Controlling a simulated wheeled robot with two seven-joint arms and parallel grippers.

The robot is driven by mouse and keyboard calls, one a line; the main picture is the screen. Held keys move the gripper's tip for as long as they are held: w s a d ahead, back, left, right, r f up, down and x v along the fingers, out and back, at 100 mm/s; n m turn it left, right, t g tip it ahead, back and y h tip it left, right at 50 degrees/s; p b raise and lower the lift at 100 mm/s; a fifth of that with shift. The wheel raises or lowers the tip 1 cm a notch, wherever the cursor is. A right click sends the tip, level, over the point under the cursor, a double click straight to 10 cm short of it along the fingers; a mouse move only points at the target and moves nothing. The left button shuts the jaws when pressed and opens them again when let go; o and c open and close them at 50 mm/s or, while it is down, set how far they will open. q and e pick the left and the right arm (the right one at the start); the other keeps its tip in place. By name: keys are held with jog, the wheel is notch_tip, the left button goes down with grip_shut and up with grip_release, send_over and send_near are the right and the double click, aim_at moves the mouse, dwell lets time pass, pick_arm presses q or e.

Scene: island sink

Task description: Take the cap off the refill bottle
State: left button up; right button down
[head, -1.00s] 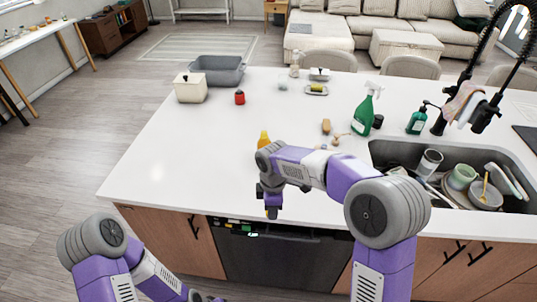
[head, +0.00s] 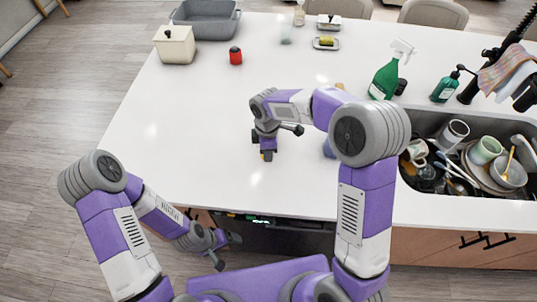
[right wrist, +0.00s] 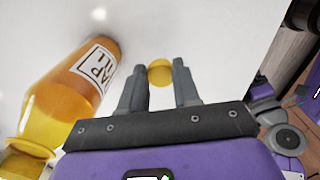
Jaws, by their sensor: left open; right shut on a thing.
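The refill bottle (right wrist: 72,85) is amber with a white label and shows at the left of the right wrist view. Its flared yellow end points to the lower left. My left gripper (head: 229,250) is open and empty, low in front of the counter.
The white counter (head: 180,120) is clear on the left. A red jar (head: 235,56), a cream canister (head: 175,44) and a grey basin (head: 207,22) stand at the back left. A green spray bottle (head: 385,80) and a soap dispenser (head: 446,88) stand behind the dish-filled sink (head: 405,195).

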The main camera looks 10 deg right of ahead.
aim_at(268, 164)
jog(key=shift+w+f, duration=0.1)
jog(key=shift+f, duration=2.15)
jog(key=shift+f+b, duration=0.15)
jog(key=shift+b, duration=0.25)
jog(key=c, duration=0.8)
grip_release()
jog(key=shift+r, duration=0.35)
notch_tip(268, 164, up, 12)
jog(key=shift+f+p, duration=0.15)
jog(key=shift+p, duration=0.8)
